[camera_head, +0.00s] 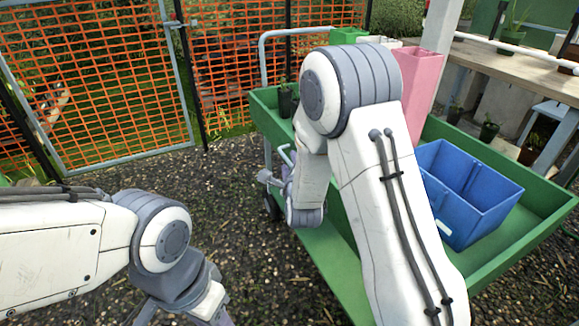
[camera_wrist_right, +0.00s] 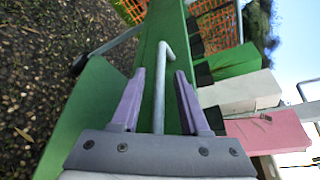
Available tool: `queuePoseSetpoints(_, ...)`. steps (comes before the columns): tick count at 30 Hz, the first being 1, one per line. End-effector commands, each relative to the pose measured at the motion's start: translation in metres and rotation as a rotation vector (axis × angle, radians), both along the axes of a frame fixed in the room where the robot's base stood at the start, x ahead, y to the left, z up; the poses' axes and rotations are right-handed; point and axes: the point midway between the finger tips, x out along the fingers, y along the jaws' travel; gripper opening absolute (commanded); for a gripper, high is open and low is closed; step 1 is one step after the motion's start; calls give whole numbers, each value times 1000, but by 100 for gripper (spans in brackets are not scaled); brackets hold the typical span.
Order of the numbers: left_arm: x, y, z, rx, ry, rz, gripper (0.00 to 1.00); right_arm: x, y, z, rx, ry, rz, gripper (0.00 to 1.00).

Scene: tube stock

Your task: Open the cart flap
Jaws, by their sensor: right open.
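The green cart (camera_head: 545,232) stands at the right in the head view. A green panel (camera_head: 335,255) shows low on its near side, behind my right arm; I cannot tell if it is the flap or a lower shelf. In the right wrist view, a pale grey bent bar (camera_wrist_right: 161,90) runs along a green cart wall (camera_wrist_right: 168,20). My right gripper (camera_wrist_right: 160,78) is open, with one purple finger on each side of the bar, apparently not clamped on it. My left gripper (camera_head: 185,310) is at the bottom edge of the head view, partly cut off, away from the cart.
A blue bin (camera_head: 470,190), a pink container (camera_head: 420,80) and small potted plants (camera_head: 286,100) stand in the cart. An orange mesh fence (camera_head: 100,90) is behind. A wooden bench (camera_head: 510,62) is at the right. Gravel ground between my arms is clear.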

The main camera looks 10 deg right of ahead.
Motion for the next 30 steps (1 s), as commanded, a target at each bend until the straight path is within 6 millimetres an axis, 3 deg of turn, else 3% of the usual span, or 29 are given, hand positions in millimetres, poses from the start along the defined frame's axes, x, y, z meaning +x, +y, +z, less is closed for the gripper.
queuePoseSetpoints(11,0,0,-1,0,0,0,50,7,-1,-2,-1,1,1,45)
queuePoseSetpoints(12,0,0,-1,0,0,0,50,7,-1,-2,-1,1,1,37)
queuePoseSetpoints(15,0,0,-1,0,0,0,50,7,-1,-2,-1,1,1,0)
queuePoseSetpoints(30,0,0,-1,0,0,0,50,7,-1,-2,-1,1,1,0)
